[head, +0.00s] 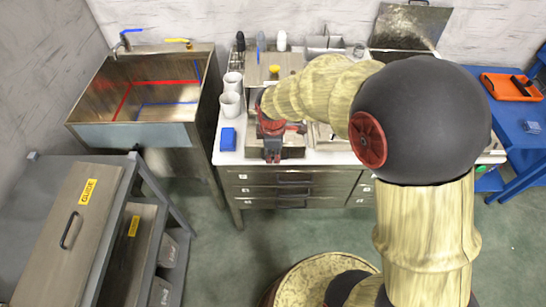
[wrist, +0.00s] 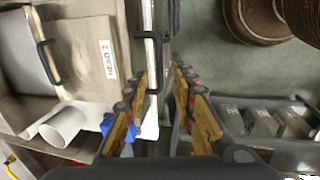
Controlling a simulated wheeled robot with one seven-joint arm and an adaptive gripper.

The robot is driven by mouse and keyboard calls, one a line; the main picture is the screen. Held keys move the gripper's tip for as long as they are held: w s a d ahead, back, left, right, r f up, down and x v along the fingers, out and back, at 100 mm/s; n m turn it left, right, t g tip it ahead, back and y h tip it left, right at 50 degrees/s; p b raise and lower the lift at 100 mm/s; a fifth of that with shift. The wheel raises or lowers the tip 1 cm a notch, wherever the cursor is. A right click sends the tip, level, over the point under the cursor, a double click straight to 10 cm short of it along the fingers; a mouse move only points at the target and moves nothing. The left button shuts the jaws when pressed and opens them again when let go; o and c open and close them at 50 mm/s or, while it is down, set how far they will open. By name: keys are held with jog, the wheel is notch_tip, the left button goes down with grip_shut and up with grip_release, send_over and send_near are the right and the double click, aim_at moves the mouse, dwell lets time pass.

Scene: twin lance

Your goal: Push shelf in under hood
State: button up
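A steel hood-like box (head: 275,65) stands on the white-topped bench. A flat metal piece that looks like the shelf (head: 292,152) shows low in front of it, at the bench's front edge; my arm hides much of the space between, so how far it reaches under the hood cannot be told. My gripper (head: 272,152) hangs over this piece, pointing down to the front.
A blue table (head: 515,120) is at right. Green floor lies before the drawers.

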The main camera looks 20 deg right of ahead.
jog(key=shift+w+d+f, duration=0.1)
jog(key=shift+w+f, duration=0.05)
jog(key=shift+f, duration=0.4)
jog(key=shift+w+f, duration=0.1)
jog(key=shift+f, duration=0.45)
jog(key=shift+c, duration=1)
jog(key=c, duration=0.4)
grip_shut()
jog(key=shift+s, duration=0.15)
grip_release()
jog(key=shift+f, duration=0.1)
jog(key=o, duration=0.6)
